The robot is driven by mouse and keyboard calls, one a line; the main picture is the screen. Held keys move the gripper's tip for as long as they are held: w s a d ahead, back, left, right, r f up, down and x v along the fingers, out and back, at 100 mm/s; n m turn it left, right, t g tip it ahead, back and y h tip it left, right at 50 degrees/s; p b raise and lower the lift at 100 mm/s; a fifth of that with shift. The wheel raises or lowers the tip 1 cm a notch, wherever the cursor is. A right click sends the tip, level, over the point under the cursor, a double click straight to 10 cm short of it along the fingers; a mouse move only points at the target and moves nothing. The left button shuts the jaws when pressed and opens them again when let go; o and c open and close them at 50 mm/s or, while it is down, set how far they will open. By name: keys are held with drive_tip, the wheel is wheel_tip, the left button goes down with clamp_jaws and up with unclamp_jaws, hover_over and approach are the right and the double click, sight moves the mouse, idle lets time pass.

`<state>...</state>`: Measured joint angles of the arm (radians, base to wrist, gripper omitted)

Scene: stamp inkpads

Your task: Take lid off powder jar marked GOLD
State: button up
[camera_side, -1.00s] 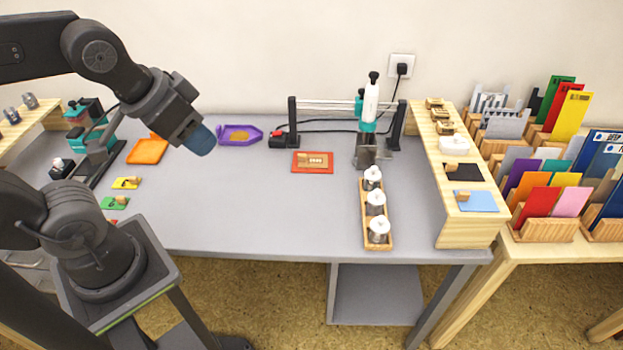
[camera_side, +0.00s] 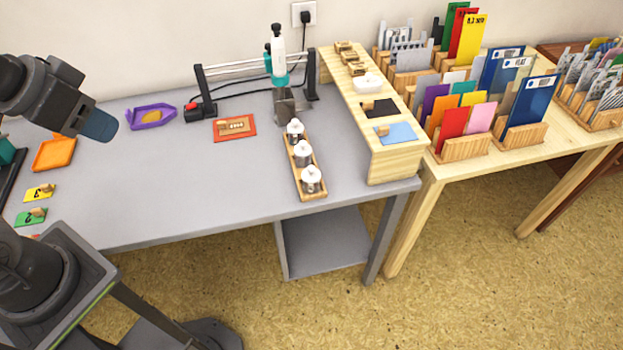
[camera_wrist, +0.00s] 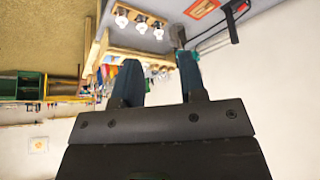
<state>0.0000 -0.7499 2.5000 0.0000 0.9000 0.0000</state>
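Three small jars with white knobbed lids stand in a row on a narrow wooden tray (camera_side: 322,193): a back jar (camera_side: 295,133), a middle jar (camera_side: 303,155) and a front jar (camera_side: 311,181). All three have their lids on. No label can be read, so I cannot tell which is GOLD. The jars also show at the top of the wrist view, the row's middle jar (camera_wrist: 141,26) among them. My gripper (camera_side: 98,125) hangs in the air at the left, well away from the jars. In the wrist view my gripper (camera_wrist: 160,62) has its fingers apart with nothing between them.
A wooden shelf (camera_side: 392,160) stands right of the jars. A press (camera_side: 284,100) rises behind them, and a red-framed stamp plate (camera_side: 234,128) lies to their left. A purple tray (camera_side: 150,116) and orange tray (camera_side: 54,153) lie further left. The grey table's middle is clear.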

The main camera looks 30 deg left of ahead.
idle(0.4)
drive_tip(key=o, duration=0.7)
